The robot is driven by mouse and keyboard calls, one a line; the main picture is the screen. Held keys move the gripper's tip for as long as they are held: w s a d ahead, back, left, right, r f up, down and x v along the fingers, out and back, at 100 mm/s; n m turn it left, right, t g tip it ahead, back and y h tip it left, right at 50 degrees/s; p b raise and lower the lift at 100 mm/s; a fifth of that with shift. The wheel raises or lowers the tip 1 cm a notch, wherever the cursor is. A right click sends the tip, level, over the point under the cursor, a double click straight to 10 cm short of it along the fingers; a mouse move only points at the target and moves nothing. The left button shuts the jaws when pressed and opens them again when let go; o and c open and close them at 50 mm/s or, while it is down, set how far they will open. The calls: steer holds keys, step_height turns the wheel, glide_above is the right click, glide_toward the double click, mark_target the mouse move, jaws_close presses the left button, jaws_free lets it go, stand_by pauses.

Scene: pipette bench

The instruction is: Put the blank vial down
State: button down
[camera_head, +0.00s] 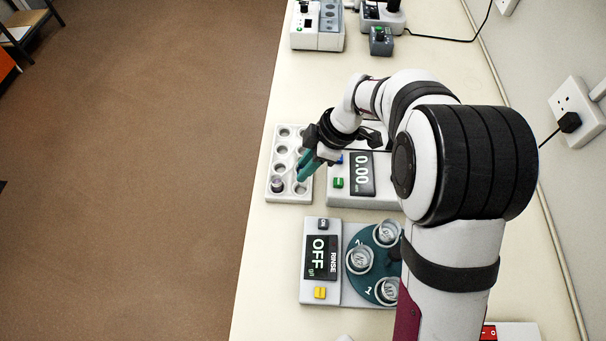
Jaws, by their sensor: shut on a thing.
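My gripper (301,176), with teal fingers, reaches from the right over the white vial rack (270,196). Its fingers point down at the near end of the rack and are shut on a small, mostly hidden thing, taken to be the blank vial. I cannot make out its outline clearly, nor whether it touches the rack. A vial with dark contents (277,186) shows in the rack's near left hole, beside the fingertips. Several other rack holes look empty. The fingers cover part of the rack's right row.
A scale (362,174) reading 0.00 stands right of the rack, close to the gripper. More devices (318,27) stand at the far end. The bench's left edge is near the rack.

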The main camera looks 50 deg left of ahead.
steer(key=shift+s+a+f, duration=0.15)
steer(key=shift+a+f, duration=0.1)
steer(key=shift+f, duration=1.9)
steer(key=shift+f, duration=0.15)
steer(key=shift+f, duration=0.1)
steer(key=c, duration=0.7)
jaws_free()
steer(key=shift+o, duration=0.2)
